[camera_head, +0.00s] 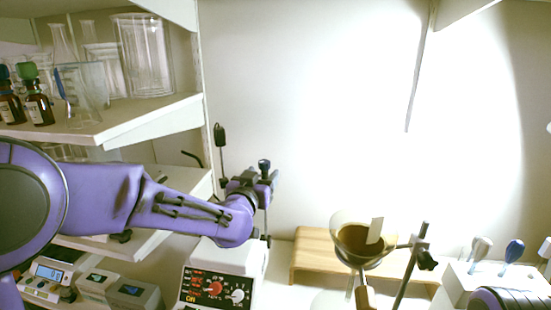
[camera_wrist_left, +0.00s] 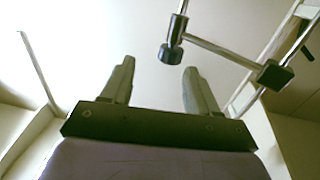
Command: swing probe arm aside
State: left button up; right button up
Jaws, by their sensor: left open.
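My left gripper (camera_head: 263,178) is at the end of the purple arm, above the hot plate (camera_head: 222,272). In the left wrist view its two fingers (camera_wrist_left: 159,66) are apart with nothing between them. The probe arm (camera_wrist_left: 222,51) is a thin metal rod there, with a black holder (camera_wrist_left: 170,52) at one end and a black clamp (camera_wrist_left: 275,75) at the other. The holder appears just beyond the fingertips; contact cannot be told. In the head view the black-topped probe (camera_head: 264,166) shows by the gripper, and much of the rod is hidden.
Shelves with glassware (camera_head: 145,55) and brown bottles (camera_head: 38,105) stand left. A wooden stand (camera_head: 310,245), a filter funnel (camera_head: 350,232) and a clamp pole (camera_head: 412,265) are right of the hot plate. A rack with droppers (camera_head: 514,250) is far right. My right arm (camera_head: 508,298) shows at the lower right.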

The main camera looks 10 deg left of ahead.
aim_at(266, 160)
pick_arm(q)
jog(key=shift+a+r, duration=0.25)
jog(key=shift+r, duration=0.1)
jog(key=w+p, duration=0.1)
jog(key=w, duration=0.3)
jog(key=w+p, duration=0.2)
jog(key=w, duration=0.2)
jog(key=shift+w+a+f, duration=0.1)
jog(key=shift+w+a, duration=0.1)
jog(key=shift+w+d, duration=0.15)
jog(key=shift+w, duration=0.3)
